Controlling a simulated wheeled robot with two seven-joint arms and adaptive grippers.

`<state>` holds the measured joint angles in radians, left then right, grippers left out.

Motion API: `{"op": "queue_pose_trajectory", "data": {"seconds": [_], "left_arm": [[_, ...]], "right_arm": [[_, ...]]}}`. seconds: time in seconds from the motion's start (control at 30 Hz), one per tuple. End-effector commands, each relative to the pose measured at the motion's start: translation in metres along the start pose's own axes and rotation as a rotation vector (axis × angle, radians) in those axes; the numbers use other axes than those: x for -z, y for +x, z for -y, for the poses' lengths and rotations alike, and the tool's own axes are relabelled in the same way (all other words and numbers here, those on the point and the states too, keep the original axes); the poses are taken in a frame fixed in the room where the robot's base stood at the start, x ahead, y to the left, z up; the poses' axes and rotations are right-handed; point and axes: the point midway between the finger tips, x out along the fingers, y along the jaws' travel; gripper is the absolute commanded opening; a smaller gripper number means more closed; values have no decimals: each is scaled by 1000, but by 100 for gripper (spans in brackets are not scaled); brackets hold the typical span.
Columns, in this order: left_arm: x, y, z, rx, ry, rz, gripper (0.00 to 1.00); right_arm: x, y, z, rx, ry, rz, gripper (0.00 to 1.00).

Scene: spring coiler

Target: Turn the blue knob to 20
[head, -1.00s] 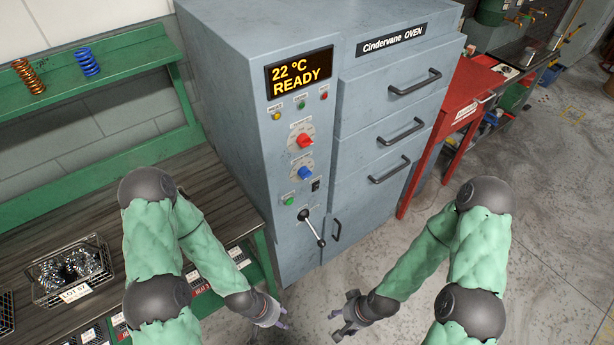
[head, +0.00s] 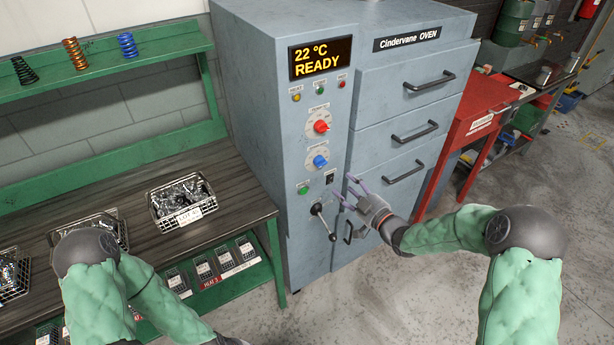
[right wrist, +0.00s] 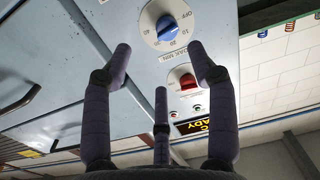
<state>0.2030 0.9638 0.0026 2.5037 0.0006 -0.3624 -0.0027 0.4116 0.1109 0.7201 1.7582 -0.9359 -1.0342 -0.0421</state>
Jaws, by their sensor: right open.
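The blue knob (head: 320,161) sits on a white dial on the oven's grey front panel, below the red knob (head: 320,127). In the right wrist view the blue knob (right wrist: 170,29) shows large, with numbers around its dial; I cannot tell its exact setting. My right gripper (head: 347,186) is open and empty, to the right of and below the blue knob. In the right wrist view its spread fingers (right wrist: 159,61) are apart from the knob, which appears beyond their tips. My left arm runs off the bottom edge, its gripper out of view.
The oven display (head: 320,58) reads 22 °C READY. A black switch (head: 330,179), a green button (head: 303,190) and a lever (head: 323,222) lie below the blue knob. Drawer handles (head: 405,172) stick out at right. A bench (head: 135,238) with wire baskets stands at left.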

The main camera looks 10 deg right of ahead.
Motion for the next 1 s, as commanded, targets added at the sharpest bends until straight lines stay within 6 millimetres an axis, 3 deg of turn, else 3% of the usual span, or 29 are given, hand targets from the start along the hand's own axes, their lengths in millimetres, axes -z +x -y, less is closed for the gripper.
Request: {"op": "queue_pose_trajectory", "data": {"seconds": [0.27,0.7,1.0], "left_arm": [[1,4,1,0,1,-1,40],[1,18,6,0,1,-1,40],[1,22,8,0,0,-1,40]], "right_arm": [[12,10,-4,11,-41,-42,58],[14,82,-2,12,-39,-39,58],[16,105,-2,11,-38,-38,58]]}}
